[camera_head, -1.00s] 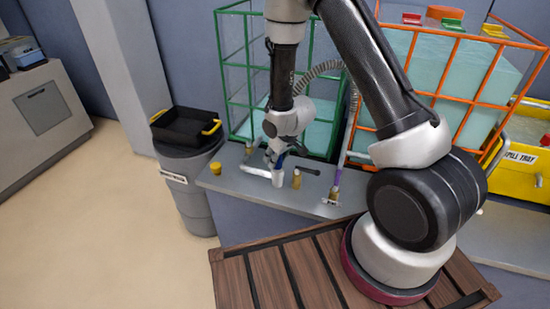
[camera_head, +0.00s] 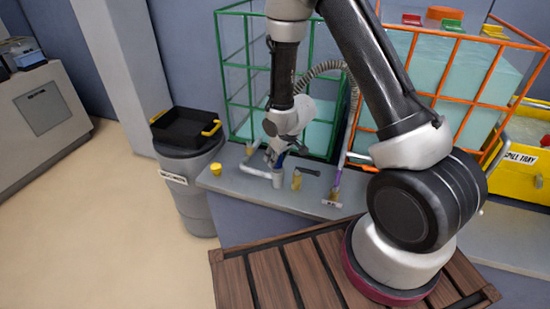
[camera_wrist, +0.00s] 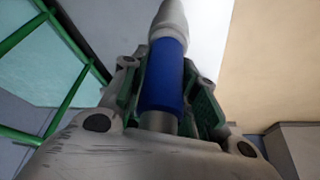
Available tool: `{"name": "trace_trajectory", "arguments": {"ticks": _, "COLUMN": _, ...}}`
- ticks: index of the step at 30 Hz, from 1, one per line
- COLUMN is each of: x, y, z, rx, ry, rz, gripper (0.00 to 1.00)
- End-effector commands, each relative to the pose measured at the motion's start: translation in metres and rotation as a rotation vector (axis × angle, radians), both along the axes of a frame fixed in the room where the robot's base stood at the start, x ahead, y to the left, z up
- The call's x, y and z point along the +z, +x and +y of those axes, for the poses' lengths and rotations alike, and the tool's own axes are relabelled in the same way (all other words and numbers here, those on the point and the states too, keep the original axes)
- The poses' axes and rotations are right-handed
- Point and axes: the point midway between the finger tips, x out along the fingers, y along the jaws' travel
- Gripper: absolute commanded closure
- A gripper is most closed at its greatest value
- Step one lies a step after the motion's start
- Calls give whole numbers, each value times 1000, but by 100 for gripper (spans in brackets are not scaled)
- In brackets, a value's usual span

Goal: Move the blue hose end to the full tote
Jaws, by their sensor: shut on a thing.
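The blue hose end (camera_wrist: 163,75) is a blue sleeve with a pale tip, held between my gripper's (camera_wrist: 160,95) jaws in the wrist view. In the head view my gripper (camera_head: 276,158) is low over the grey ledge, just above a short grey upright fitting (camera_head: 278,179). Only a sliver of blue shows there; I cannot tell whether the hose end still touches the fitting. The orange-framed tote (camera_head: 465,75), at the right behind my arm, holds pale teal liquid to a high level. The green-framed tote (camera_head: 233,68) at the left holds a low level.
A yellow cap (camera_head: 216,168), a brass fitting (camera_head: 297,180) and a purple-marked pipe (camera_head: 337,182) are on the ledge (camera_head: 235,183). A grey bin (camera_head: 190,185) with a black tray (camera_head: 183,127) stands left. A yellow spill tray (camera_head: 519,158) is at right.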

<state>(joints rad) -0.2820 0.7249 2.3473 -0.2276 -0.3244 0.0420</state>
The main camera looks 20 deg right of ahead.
Motion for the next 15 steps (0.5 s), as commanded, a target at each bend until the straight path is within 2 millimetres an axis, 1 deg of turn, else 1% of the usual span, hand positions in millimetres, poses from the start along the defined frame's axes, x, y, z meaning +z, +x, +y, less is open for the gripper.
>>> {"name": "trace_trajectory", "arguments": {"ticks": 5, "x": 3, "y": 1, "z": 0, "rx": 0, "ry": 1, "rz": -2, "gripper": 86}}
{"name": "trace_trajectory", "arguments": {"ticks": 15, "x": 22, "y": 1, "z": 0, "rx": 0, "ry": 1, "rz": -3, "gripper": 86}}
